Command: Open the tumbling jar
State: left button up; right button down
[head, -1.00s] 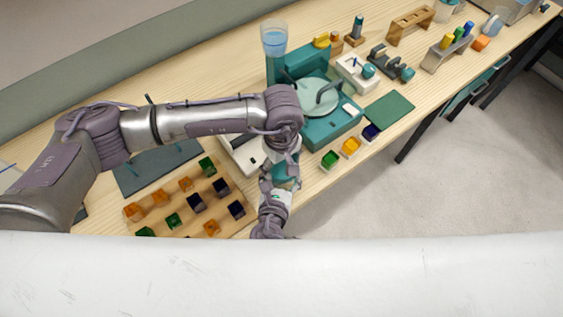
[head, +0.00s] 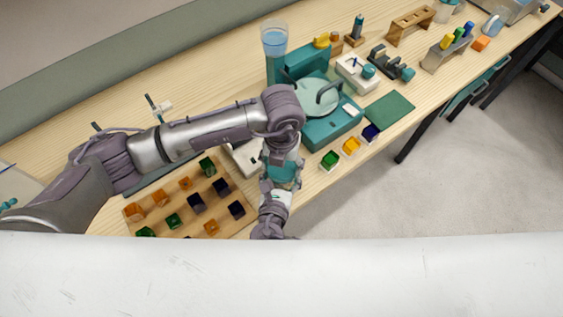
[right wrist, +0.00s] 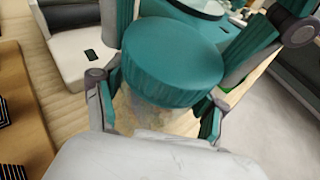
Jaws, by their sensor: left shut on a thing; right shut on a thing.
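The tumbling jar has a ribbed teal lid (right wrist: 172,62) and a clear body (right wrist: 150,112) below it, seen close up in the right wrist view. My right gripper (right wrist: 158,108) is shut around the jar's body, one finger on each side. In the head view the lid (head: 284,174) shows between my two grippers. My left gripper (head: 282,158) comes down from above and is shut on the lid. Its teal-padded fingers stand at both sides of the lid in the right wrist view. My right gripper (head: 274,194) is below, partly hidden. Any gap between lid and body is unclear.
A wooden board (head: 160,224) with several colored cubes lies to the left. A teal machine (head: 328,128) stands just behind the jar. A tall blue cylinder (head: 274,42) stands at the back. Green, yellow and dark blue containers line the front edge. A green mat (head: 390,109) lies right.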

pick_arm(q)
jog(key=shift+n, duration=0.5)
jog(key=shift+r, duration=0.15)
jog(key=shift+r, duration=0.95)
jog(key=shift+r, duration=2)
pick_arm(e)
grip_release()
